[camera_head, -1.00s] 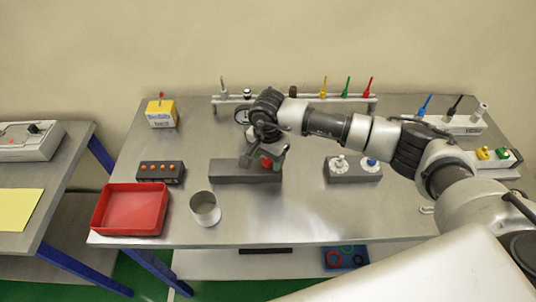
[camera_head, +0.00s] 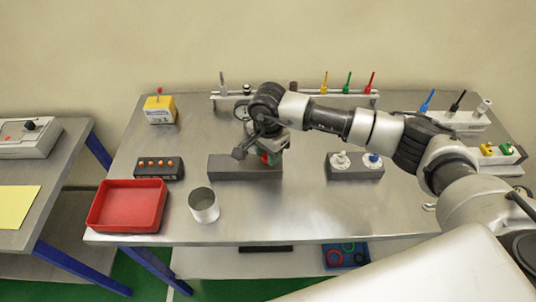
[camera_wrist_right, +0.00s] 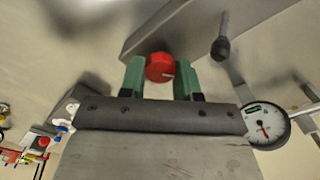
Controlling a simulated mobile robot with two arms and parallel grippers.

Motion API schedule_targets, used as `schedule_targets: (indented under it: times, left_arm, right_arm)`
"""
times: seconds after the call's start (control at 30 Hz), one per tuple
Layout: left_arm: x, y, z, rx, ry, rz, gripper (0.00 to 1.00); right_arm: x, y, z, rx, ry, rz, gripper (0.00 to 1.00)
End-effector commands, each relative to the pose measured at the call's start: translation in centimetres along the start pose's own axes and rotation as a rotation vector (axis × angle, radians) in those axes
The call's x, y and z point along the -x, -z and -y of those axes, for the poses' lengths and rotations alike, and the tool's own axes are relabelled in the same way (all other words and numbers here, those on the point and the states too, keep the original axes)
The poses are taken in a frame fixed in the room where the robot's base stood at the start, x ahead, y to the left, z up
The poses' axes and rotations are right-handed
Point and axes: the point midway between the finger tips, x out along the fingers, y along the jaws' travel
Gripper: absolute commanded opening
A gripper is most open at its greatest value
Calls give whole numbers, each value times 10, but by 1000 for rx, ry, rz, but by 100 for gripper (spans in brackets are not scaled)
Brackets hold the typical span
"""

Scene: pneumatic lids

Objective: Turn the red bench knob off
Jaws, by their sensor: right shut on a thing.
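The red knob (camera_wrist_right: 160,67) sits at the dark grey block, between the green fingers of my right gripper (camera_wrist_right: 160,80) in the right wrist view. A pale mark shows on the knob's face. The gripper is shut on it. In the head view my right gripper (camera_head: 270,152) is at the right part of the grey block (camera_head: 232,169), and only a little of the red knob (camera_head: 265,158) shows beside the green fingers. My left gripper is in neither view.
A red tray (camera_head: 127,226), a metal cup (camera_head: 204,210) and a box with orange buttons (camera_head: 159,172) stand left of the block. A block with white and blue knobs (camera_head: 355,172) stands to the right. A round gauge (camera_wrist_right: 265,127) is close to the gripper.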

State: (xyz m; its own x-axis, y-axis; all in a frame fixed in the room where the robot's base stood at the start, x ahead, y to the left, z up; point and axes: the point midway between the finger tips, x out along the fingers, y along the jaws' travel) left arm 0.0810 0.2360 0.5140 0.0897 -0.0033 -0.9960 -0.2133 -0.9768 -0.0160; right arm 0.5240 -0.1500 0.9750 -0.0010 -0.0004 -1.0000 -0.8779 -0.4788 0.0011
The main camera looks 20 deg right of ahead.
Motion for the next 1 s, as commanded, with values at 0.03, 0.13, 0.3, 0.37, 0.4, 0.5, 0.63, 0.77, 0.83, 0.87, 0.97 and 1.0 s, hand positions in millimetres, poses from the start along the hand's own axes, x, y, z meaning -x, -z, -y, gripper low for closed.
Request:
schedule_targets:
  times: [0.03, 0.13, 0.3, 0.37, 0.4, 0.5, 0.63, 0.77, 0.83, 0.87, 0.97, 1.0]
  left_arm:
    - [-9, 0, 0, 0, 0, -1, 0]
    - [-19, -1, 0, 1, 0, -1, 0]
    - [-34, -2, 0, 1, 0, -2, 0]
    - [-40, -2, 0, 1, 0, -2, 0]
    - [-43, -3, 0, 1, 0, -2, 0]
    - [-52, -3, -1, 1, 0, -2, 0]
    - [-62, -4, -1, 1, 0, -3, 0]
    - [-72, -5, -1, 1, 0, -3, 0]
    - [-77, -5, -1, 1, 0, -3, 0]
    - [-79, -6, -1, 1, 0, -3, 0]
    - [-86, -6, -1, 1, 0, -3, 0]
    - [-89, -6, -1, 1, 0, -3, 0]
  right_arm:
    - [-4, 0, 0, -38, 3, -1, 9]
    - [-4, 0, 0, -126, 2, -1, 9]
    - [-4, 0, 0, -287, 3, 0, 9]
    - [-4, 0, 0, -344, 4, 0, 9]
    - [-4, 0, 0, -382, 4, 0, 9]
    - [-4, 0, 0, -477, 3, 0, 9]
    - [-3, 0, 0, -601, 5, 0, 9]
    - [-3, 0, -1, -725, 3, 0, 9]
    - [-3, 0, -1, -791, 3, 0, 9]
    - [-3, 0, -1, -820, 4, 0, 9]
    - [-3, 0, -1, -914, 4, 0, 9]
    - [-3, 0, -1, -951, 3, 0, 9]
